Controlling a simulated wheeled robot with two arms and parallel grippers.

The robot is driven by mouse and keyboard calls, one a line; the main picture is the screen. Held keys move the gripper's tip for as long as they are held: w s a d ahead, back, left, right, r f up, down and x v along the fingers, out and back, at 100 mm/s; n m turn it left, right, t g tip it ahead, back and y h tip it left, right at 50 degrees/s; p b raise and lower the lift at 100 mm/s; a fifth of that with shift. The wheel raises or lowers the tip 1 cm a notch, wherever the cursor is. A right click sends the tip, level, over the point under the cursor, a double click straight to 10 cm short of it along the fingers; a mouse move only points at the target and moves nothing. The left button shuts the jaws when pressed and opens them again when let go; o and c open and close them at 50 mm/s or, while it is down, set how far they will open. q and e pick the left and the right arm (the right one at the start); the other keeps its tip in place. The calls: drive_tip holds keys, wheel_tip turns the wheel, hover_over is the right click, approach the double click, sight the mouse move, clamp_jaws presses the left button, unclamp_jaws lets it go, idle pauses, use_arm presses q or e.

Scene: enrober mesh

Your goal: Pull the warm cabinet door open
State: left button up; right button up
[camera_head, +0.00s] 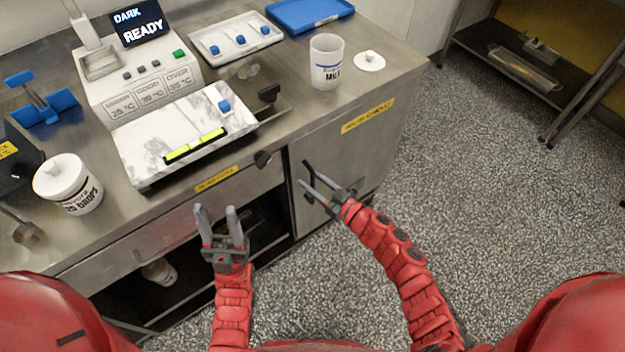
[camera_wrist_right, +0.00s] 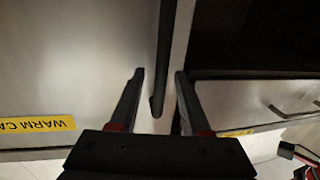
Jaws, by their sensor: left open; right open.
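The warm cabinet door (camera_head: 350,150) is a shut grey metal panel at the right of the counter front, with a yellow label (camera_head: 367,115) at its top. Its dark bar handle (camera_head: 307,166) is near the door's left edge. In the right wrist view the handle (camera_wrist_right: 164,55) runs down between the two fingers of my right gripper (camera_wrist_right: 158,75), with gaps visible on both sides. My right gripper (camera_head: 303,175) is open at the handle in the head view. My left gripper (camera_head: 217,208) is open and empty, in front of the drawer left of the door.
A drawer (camera_head: 200,205) and an open dark shelf with a white tub (camera_head: 158,271) are left of the door. On the counter (camera_head: 390,75) stand a milk cup (camera_head: 326,62), a drops jar (camera_head: 68,184) and a display machine. The speckled floor (camera_head: 480,180) at right is clear.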

drive_tip(key=shift+c, duration=0.3)
clamp_jaws()
idle(1.2)
